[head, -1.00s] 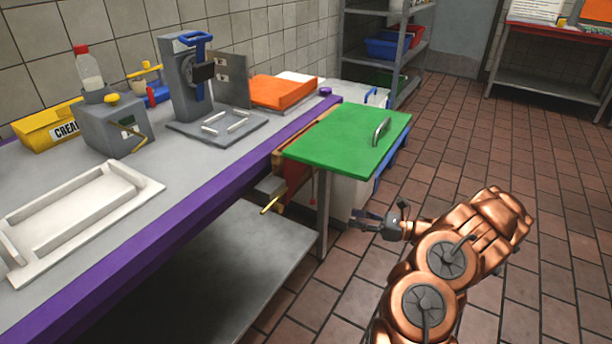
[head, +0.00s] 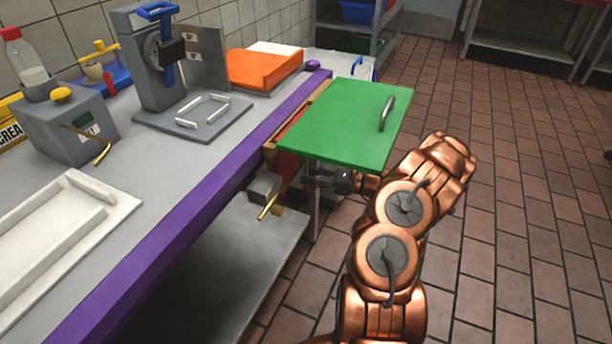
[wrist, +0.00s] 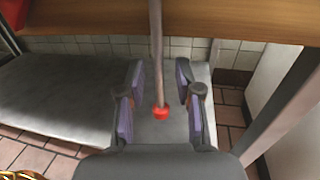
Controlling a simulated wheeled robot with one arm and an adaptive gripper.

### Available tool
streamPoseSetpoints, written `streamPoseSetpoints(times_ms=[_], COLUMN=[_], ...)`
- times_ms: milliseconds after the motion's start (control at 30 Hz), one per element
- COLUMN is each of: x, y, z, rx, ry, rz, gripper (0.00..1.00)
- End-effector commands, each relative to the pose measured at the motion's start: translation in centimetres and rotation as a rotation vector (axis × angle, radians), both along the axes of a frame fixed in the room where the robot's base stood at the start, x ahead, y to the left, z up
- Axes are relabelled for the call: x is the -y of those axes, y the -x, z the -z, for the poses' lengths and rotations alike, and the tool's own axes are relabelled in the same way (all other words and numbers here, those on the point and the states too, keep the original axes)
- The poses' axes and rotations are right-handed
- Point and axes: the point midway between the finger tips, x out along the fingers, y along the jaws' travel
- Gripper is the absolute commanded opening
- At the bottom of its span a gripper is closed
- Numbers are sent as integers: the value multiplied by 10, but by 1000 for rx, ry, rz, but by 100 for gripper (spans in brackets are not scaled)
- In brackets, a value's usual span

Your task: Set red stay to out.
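The stay shows in the wrist view as a thin rod hanging down, with a red tip (wrist: 160,112). It lies between my two fingers in the picture; neither finger visibly touches it, and I cannot tell its exact depth. My gripper (wrist: 159,95) is open, with purple-grey pads on either side. In the head view my gripper (head: 315,179) is just below the near edge of the green board (head: 345,120), which sticks out level from the counter's end and has a metal handle. The stay cannot be made out clearly in the head view.
A grey block with a brass lever (head: 268,207) sits under the counter edge, left of my gripper. A metal leg (wrist: 290,95) stands at right in the wrist view. A lower shelf (head: 215,265) lies under the counter (head: 165,180). The tiled floor at right is clear.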

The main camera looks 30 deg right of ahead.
Motion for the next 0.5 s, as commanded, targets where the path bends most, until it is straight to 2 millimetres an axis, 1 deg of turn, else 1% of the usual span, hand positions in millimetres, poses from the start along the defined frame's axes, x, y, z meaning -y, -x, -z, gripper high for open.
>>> streamPoseSetpoints(times_ms=[100,200,467,500], x=[-7,-10,-11,-11], y=[-7,-10,-11,-11], z=[0,0,0,0], rx=[0,-1,-1,-1], ry=[0,1,1,1], rz=[-1,-2,-3,-3], gripper=[34,34,34,30])
